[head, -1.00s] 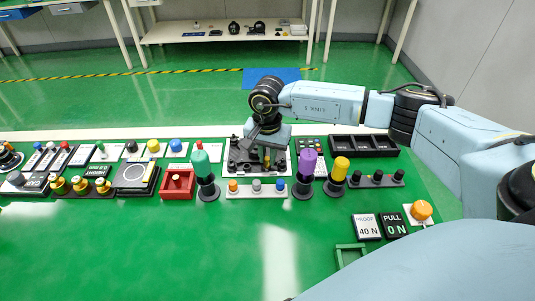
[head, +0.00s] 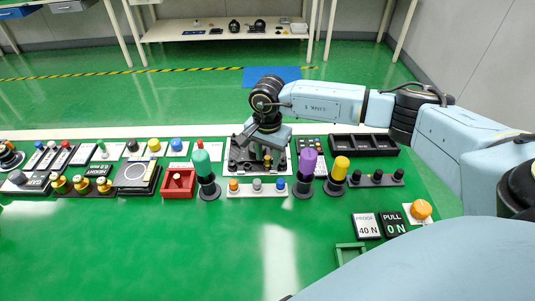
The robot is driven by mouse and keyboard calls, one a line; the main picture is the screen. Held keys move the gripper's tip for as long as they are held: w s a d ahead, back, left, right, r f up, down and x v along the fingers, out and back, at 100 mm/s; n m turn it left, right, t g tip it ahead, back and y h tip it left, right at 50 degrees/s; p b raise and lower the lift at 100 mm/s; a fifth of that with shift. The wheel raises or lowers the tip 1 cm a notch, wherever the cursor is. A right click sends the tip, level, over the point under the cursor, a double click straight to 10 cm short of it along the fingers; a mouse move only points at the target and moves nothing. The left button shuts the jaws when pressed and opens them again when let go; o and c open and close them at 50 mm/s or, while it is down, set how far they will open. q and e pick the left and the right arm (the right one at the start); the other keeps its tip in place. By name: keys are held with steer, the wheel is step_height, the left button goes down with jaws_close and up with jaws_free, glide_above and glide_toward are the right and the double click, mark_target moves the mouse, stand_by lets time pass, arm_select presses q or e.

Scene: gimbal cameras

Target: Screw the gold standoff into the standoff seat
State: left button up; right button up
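My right gripper (head: 265,153) points down over a dark fixture board (head: 240,158) on a white plate, near the middle of the far row. A small gold-toned piece shows at its fingertips, perhaps the gold standoff, but it is too small to make out. I cannot tell whether the fingers are closed on it. The standoff seat is not clearly seen; the gripper and wrist cover part of the board. My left gripper is not in view.
A red tray (head: 178,183) is to the left and a black bin (head: 362,146) to the right.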

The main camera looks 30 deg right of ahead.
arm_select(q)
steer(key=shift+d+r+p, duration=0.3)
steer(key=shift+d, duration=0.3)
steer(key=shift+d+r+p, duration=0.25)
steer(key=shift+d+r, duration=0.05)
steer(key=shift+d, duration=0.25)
arm_select(e)
step_height(320, 180, up, 13)
steer(key=shift+r, duration=0.15)
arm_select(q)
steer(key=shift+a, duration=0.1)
